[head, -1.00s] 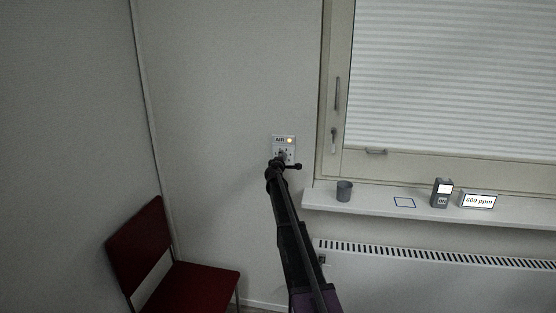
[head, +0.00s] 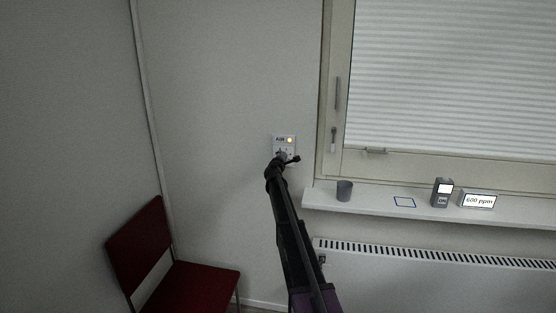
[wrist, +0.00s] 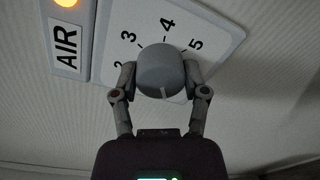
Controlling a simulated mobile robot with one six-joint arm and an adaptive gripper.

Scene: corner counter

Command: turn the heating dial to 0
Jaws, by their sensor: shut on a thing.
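A pale mark on the dial points down towards my gripper's palm in that view. My gripper (wrist: 160,82) is shut on the dial, with one finger on each side. In the head view the panel (head: 291,141) is on the wall left of the window, and my gripper (head: 283,156) covers the dial.
A window sill (head: 328,203) with a dark cup (head: 344,191), a grey device (head: 441,193) and a "600 ppm" display (head: 478,200) is to the right. Below is a radiator (head: 440,285). A red chair (head: 145,250) stands at left.

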